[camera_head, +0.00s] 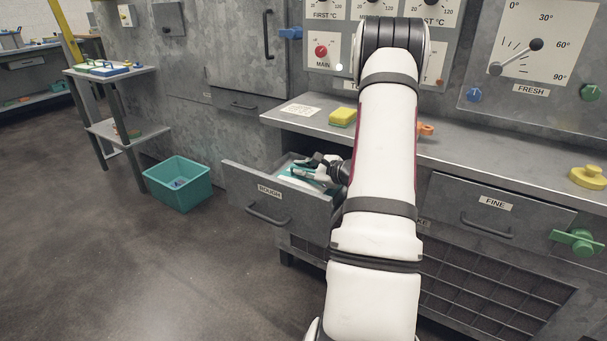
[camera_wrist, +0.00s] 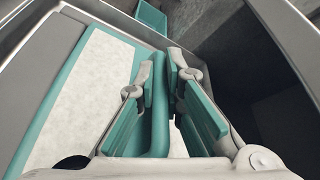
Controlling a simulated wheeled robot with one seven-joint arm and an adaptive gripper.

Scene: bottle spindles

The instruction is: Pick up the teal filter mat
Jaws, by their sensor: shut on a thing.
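The teal filter mat (camera_wrist: 85,95) has a teal rim around a pale, mottled panel. In the wrist view it lies at the left, and its right rim runs between my fingers. It also shows as a teal patch (camera_head: 301,178) in the open drawer marked ROUGH (camera_head: 270,205) in the head view. My gripper (camera_wrist: 169,72) has teal finger pads and is shut on that rim. In the head view my gripper (camera_head: 322,170) is down at the drawer's opening. The fingers and my arm hide part of the mat and drawer.
A counter (camera_head: 445,150) overhangs behind the drawer, with a yellow and green sponge (camera_head: 342,117) on it. A closed drawer marked FINE (camera_head: 495,203) is at the right. A teal bin (camera_head: 178,184) stands on the floor at the left. Open floor lies in front.

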